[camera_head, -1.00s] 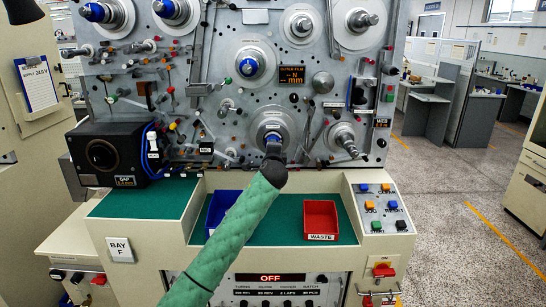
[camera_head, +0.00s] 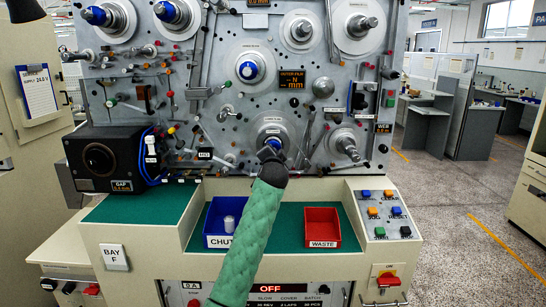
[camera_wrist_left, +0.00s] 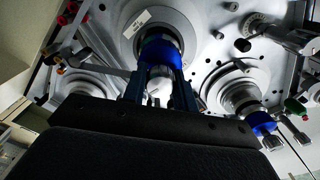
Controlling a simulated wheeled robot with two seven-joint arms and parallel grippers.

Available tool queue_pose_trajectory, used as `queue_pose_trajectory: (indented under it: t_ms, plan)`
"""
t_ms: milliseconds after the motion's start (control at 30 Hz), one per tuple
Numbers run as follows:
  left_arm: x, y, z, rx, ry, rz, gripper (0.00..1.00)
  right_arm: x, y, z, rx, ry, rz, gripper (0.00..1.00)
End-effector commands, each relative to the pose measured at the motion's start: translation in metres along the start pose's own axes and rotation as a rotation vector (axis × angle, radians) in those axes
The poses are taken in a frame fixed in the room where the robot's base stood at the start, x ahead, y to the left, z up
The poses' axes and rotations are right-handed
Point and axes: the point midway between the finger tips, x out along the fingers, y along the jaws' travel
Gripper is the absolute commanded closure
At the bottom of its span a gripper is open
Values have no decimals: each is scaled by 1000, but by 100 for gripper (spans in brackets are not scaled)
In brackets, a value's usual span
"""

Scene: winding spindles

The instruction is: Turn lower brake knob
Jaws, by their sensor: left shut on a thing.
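The lower brake knob is a blue knob (camera_head: 274,142) at the center of the lower round spindle plate (camera_head: 262,126) on the grey machine panel. My left gripper (camera_head: 269,153) is at this knob, at the end of my green-sleeved arm, and partly covers it. In the left wrist view the blue knob (camera_wrist_left: 160,52) has a pale spindle end (camera_wrist_left: 159,84) in front of it. The fingers of my left gripper (camera_wrist_left: 160,92) stand on either side and are shut on it. The exact contact is dark. My right gripper is not in view.
Another blue knob (camera_head: 249,69) sits on the spindle above. Posts, rollers and small colored knobs crowd the panel. Below are a blue chute tray (camera_head: 214,241) holding a small pale cylinder, a red waste tray (camera_head: 321,243) and a button panel (camera_head: 386,212). The display (camera_head: 283,288) reads OFF.

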Motion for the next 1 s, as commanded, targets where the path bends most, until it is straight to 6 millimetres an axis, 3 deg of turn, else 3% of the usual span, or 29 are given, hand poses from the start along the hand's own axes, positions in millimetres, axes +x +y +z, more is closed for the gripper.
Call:
queue_pose_trajectory:
  t_ms: [567,600,700,1000]
  plan:
    - [0,4,3,-32,-5,4,94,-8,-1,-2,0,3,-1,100]
    - [0,4,3,-32,-5,5,68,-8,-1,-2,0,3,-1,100]
    - [0,3,3,-32,-4,4,50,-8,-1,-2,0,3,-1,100]
    - [-1,2,1,-32,-2,2,50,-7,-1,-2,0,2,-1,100]
